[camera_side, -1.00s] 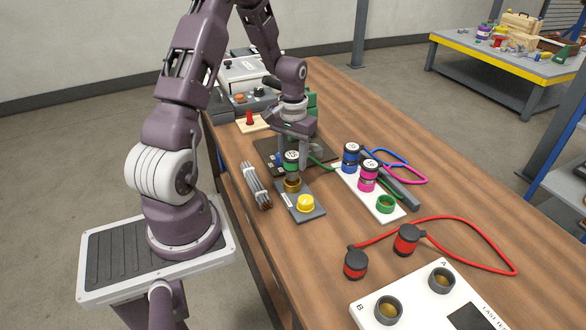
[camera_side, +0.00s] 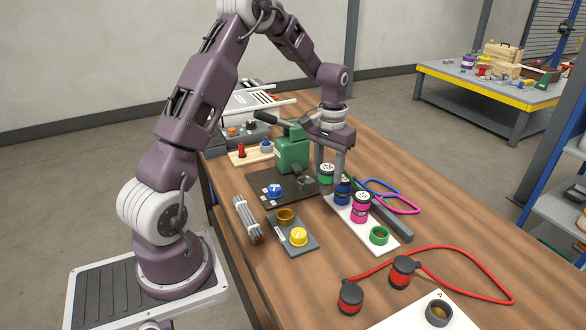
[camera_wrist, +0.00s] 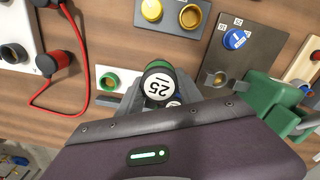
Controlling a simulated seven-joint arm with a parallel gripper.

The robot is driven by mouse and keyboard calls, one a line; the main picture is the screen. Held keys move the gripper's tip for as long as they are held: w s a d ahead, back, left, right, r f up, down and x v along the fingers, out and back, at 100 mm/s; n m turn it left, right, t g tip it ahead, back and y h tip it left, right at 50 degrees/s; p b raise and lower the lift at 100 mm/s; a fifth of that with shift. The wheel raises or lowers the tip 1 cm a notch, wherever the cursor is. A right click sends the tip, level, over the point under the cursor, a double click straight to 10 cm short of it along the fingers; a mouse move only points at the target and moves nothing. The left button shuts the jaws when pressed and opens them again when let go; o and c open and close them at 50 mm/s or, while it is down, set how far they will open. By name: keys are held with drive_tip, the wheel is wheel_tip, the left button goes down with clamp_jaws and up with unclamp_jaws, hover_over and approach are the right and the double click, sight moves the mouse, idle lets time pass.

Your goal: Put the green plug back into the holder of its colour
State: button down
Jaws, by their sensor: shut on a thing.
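The green plug (camera_side: 327,175), with a white numbered cap, is held upright between the fingers of my gripper (camera_side: 329,168). It is above the back end of the white holder strip (camera_side: 390,241), close to the blue plug (camera_side: 343,191) in the side view. The green ring holder (camera_side: 379,235) is empty at the strip's front end, beyond the pink plug (camera_side: 360,208). In the wrist view the green plug (camera_wrist: 158,84) hides most of the blue plug, and the green ring holder (camera_wrist: 109,81) lies to its left.
A grey block (camera_side: 300,247) carries an empty brass socket (camera_side: 285,216) and a yellow knob (camera_side: 299,236). A green pump (camera_side: 291,150) stands behind. A dark bar (camera_side: 391,219) lies beside the strip. Red-corded plugs (camera_side: 402,271) sit nearer the front.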

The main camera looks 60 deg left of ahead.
drive_tip(key=w+d+m, duration=0.3)
drive_tip(key=w+d, duration=0.7)
drive_tip(key=d, duration=0.3)
wheel_tip(320, 180, down, 6)
drive_tip(key=shift+a+f, duration=0.15)
drive_tip(key=shift+s+f, duration=0.1)
drive_tip(key=shift+f, duration=1.6)
idle(0.4)
drive_tip(key=c, duration=0.7)
unclamp_jaws()
